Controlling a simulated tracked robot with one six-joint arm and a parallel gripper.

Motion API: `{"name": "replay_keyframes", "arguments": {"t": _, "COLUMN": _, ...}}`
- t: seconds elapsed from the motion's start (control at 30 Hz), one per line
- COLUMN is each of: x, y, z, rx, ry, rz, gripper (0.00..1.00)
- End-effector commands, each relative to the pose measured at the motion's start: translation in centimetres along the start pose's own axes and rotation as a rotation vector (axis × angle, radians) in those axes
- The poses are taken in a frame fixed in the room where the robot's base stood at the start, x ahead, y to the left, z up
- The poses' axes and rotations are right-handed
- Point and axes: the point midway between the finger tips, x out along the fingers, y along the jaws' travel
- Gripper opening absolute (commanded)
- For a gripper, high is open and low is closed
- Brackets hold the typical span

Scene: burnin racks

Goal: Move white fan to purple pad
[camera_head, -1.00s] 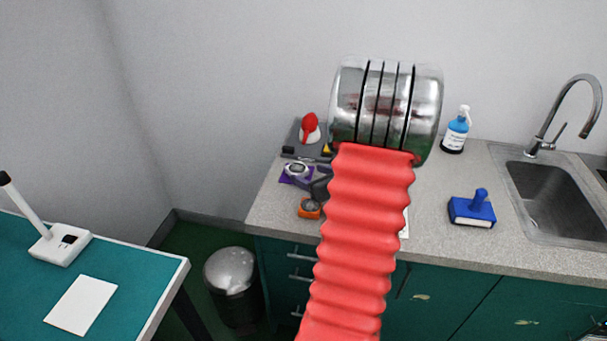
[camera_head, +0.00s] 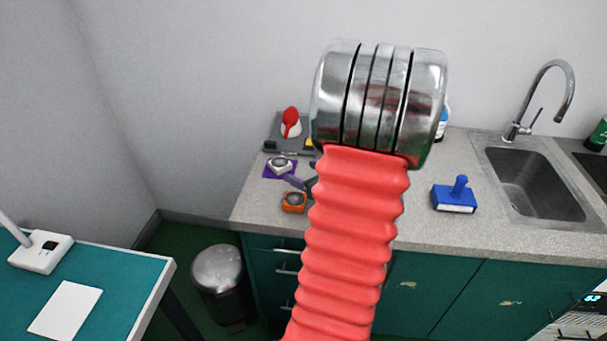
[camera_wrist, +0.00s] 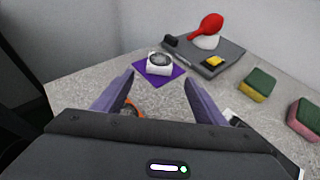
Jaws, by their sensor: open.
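The white fan (camera_head: 280,164), a small white square block with a dark round face, sits on the purple pad (camera_head: 267,173) on the counter. In the wrist view the white fan (camera_wrist: 159,63) lies flat on the purple pad (camera_wrist: 148,76), with pad showing around its near and side edges. My gripper (camera_wrist: 158,77) is open with nothing between its fingers, and the fan is beyond the fingertips, apart from them. In the head view my gripper (camera_head: 298,182) is partly hidden behind my arm.
An orange fan (camera_head: 293,202) lies in front of the pad. A grey tray (camera_wrist: 225,58) holds a red-and-white item (camera_wrist: 208,31) and a yellow piece. Two sponges (camera_wrist: 257,85) lie to the right. A blue stamp-like block (camera_head: 454,198) and sink (camera_head: 535,185) are farther right.

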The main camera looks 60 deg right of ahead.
Motion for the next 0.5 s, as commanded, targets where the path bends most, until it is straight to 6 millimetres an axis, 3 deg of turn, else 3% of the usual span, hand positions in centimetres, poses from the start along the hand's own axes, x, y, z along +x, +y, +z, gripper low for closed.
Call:
{"name": "replay_keyframes", "arguments": {"t": 0.33, "x": 0.1, "y": 0.3, "z": 0.2, "rx": -0.01, "ry": 0.001, "rz": 0.008, "gripper": 0.65}}
{"name": "replay_keyframes", "arguments": {"t": 0.43, "x": 0.4, "y": 1.9, "z": 0.9, "rx": -0.057, "ry": 0.003, "rz": 0.045, "gripper": 0.65}}
{"name": "replay_keyframes", "arguments": {"t": 0.5, "x": 0.7, "y": 4.1, "z": 1.8, "rx": -0.122, "ry": 0.007, "rz": 0.096, "gripper": 0.65}}
